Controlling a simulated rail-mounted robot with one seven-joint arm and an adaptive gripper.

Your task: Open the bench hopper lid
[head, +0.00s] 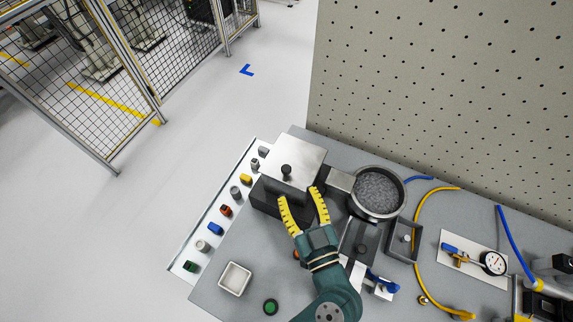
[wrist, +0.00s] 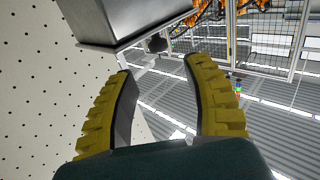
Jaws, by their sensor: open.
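The bench hopper is a dark box (head: 266,199) at the back left of the bench. Its flat silver lid (head: 306,159) lies on top and looks closed, with a black knob (head: 286,171) standing on it. My gripper (head: 298,193) is open, its yellow fingers pointing at the knob from the near side. In the wrist view, the gripper (wrist: 160,64) is spread and empty.
A round pan of grey granules (head: 376,190) stands right of the hopper. A strip of small coloured parts (head: 225,210) runs along the left edge. A white tray (head: 235,279), a gauge (head: 494,263) and hoses lie around. A pegboard (head: 440,100) rises behind the bench.

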